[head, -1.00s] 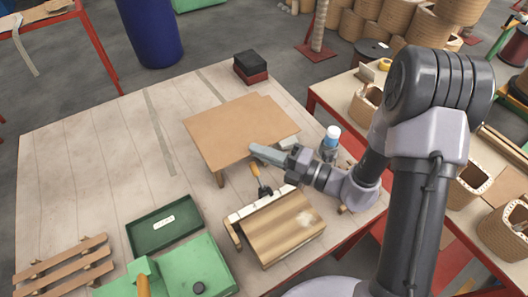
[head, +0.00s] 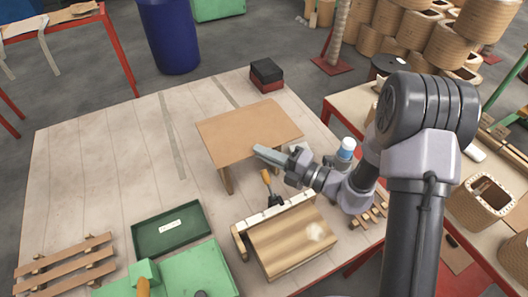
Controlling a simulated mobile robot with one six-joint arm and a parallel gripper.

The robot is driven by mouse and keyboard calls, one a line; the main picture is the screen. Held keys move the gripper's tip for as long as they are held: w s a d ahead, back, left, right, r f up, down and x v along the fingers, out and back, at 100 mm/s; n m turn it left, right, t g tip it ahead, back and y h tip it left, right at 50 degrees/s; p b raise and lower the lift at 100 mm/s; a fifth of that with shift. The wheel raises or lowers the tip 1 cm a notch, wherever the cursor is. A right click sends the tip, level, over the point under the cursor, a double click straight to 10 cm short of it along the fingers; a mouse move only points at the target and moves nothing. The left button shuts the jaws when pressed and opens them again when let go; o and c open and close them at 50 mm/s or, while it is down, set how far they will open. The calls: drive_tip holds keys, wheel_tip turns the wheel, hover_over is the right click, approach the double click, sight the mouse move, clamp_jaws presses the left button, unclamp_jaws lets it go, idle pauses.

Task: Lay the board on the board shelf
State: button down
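The board (head: 243,128) is a flat brown sheet, lying level over the board shelf, a low stand on the workbench. It covers the shelf top, and only wooden legs (head: 227,181) show below. From here I cannot tell whether the board touches the shelf or sits just above it. My gripper (head: 268,155) reaches in from the right and is at the board's front right edge. One blue-grey finger shows over that edge; the other is hidden. It looks shut on the board.
A striped wooden block on a stand (head: 291,241) and an orange-handled tool (head: 267,178) lie in front. A blue-capped bottle (head: 346,149) stands close to my wrist. A black-and-red box (head: 267,74) is behind.

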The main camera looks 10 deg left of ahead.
drive_tip(key=c, duration=1.6)
unclamp_jaws()
drive_tip(key=shift+d, duration=0.1)
drive_tip(key=p+v, duration=0.3)
drive_tip(key=v, duration=1.4)
drive_tip(key=shift+d, duration=0.1)
